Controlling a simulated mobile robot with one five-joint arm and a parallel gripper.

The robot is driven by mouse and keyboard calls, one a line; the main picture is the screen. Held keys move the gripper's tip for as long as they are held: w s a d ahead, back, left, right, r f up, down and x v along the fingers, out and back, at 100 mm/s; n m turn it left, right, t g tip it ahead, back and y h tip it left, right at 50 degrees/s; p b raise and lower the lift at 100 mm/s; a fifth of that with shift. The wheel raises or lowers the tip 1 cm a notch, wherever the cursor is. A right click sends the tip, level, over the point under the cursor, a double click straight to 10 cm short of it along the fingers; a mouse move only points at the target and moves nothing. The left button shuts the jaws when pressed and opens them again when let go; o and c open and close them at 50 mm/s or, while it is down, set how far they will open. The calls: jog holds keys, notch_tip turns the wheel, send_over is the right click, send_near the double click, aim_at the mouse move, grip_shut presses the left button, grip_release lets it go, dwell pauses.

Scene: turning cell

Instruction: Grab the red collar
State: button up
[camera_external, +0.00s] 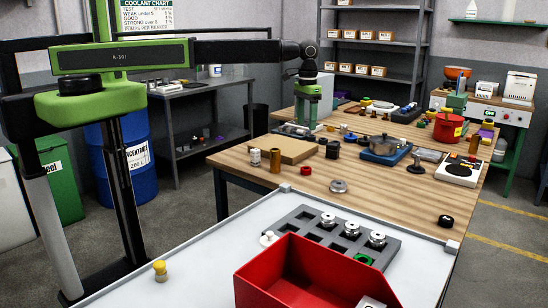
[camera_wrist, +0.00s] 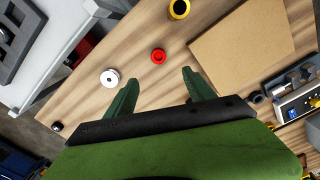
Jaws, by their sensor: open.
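In the wrist view a small red collar (camera_wrist: 158,56) lies on the wooden table, with a dark hole in its middle. My gripper (camera_wrist: 160,76) is open and empty above the table, its two green fingers spread wide. The collar shows just beyond the fingertips, near the middle of the gap, and nothing touches it. In the external view my gripper (camera_external: 307,121) hangs over the far left part of the table, its fingertips too small to make out.
In the external view a red bin (camera_external: 262,275) and grey tray (camera_external: 306,232) stand in front.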

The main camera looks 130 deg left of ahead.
jog(key=b, duration=1.2)
send_over(306, 171)
jog(key=s+a, duration=0.2)
jog(key=f, duration=1.2)
jog(key=shift+w+d+f, duration=0.25)
jog(key=f+b, duration=0.2)
jog(key=b, duration=0.1)
jog(key=f+b, duration=0.2)
jog(key=f, duration=0.1)
jog(key=shift+w+a+f+b, duration=0.1)
jog(key=shift+w+f+b, duration=0.1)
jog(key=shift+b, duration=0.2)
jog(key=shift+r, duration=0.2)
grip_shut()
